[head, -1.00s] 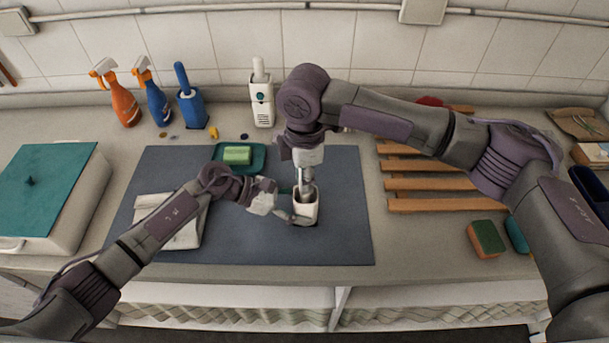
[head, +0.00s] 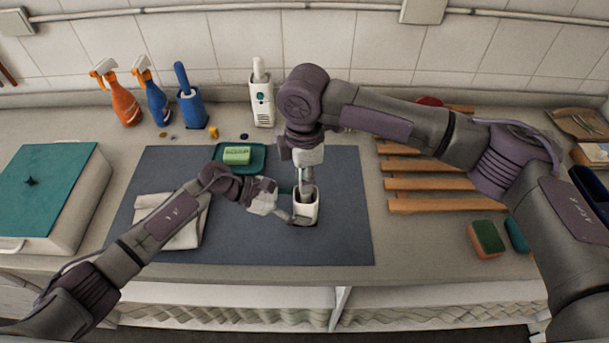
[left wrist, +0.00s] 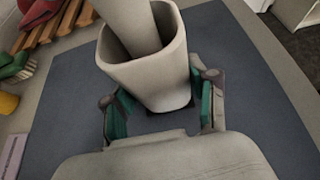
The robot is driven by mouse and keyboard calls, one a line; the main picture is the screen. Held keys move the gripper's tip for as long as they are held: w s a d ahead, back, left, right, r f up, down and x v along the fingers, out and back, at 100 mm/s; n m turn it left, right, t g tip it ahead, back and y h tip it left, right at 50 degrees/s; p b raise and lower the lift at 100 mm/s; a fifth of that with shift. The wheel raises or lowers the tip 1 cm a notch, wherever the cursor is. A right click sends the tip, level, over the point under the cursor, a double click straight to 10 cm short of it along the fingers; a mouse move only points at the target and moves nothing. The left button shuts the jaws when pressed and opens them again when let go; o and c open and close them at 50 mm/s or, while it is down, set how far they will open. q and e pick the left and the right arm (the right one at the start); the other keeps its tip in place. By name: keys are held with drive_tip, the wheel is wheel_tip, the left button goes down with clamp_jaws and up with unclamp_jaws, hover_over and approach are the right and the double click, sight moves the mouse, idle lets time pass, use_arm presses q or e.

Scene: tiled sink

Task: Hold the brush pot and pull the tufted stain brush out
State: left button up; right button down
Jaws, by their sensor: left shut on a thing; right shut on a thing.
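The white brush pot (head: 308,213) stands upright on the dark mat, right of its middle. My left gripper (head: 293,206) is shut on the pot from the left; in the left wrist view its fingers (left wrist: 160,108) sit on either side of the pot (left wrist: 150,82). The stain brush (left wrist: 132,25) shows there as a pale shaft standing in the pot's mouth; its tufted end is hidden inside. My right gripper (head: 307,184) comes down from above and is shut on the brush, whose upper part it mostly hides in the head view.
A green sponge on a teal tray (head: 257,168) lies just behind. A folded cloth (head: 185,228) lies under my left arm. A wooden rack (head: 430,205) is at right. Spray bottles and two other brush holders (head: 262,112) stand along the back. The mat's front right is clear.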

drive_tip(key=shift+r, duration=0.15)
drive_tip(key=shift+r, duration=3.6)
use_arm(q)
drive_tip(key=o, duration=1.2)
drive_tip(key=shift+o, duration=0.2)
